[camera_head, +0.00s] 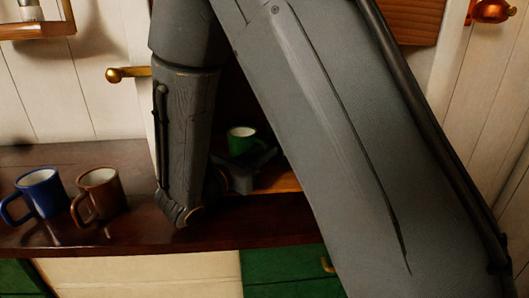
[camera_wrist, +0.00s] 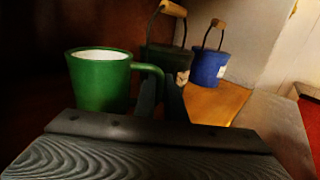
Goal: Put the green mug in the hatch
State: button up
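The green mug (camera_head: 242,136), white inside, is upright in the dark hatch opening (camera_head: 274,182), seen in the head view between two links of my arm. In the wrist view the green mug (camera_wrist: 98,84) is large at the left, with its handle pointing right. My gripper (camera_wrist: 163,92) has its dark fingers close together at the handle and looks shut on it. In the head view my gripper (camera_head: 246,166) is just below and in front of the mug. The mug's base is hidden, so I cannot tell whether it touches the hatch floor.
A blue mug (camera_head: 42,190) and a brown mug (camera_head: 101,192) stand on the dark counter (camera_head: 140,236) at left. In the wrist view, a dark green pail (camera_wrist: 166,61) and a blue pail (camera_wrist: 209,66) stand beyond the mug. A brass handle (camera_head: 127,74) sticks out nearby.

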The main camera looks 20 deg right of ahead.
jog(key=o, duration=0.4)
jog(key=shift+r, duration=0.1)
jog(key=shift+a, duration=0.15)
jog(key=v, duration=1.1)
jog(key=shift+s+a+b, duration=0.25)
jog(key=shift+b, duration=0.05)
jog(key=shift+r, duration=0.1)
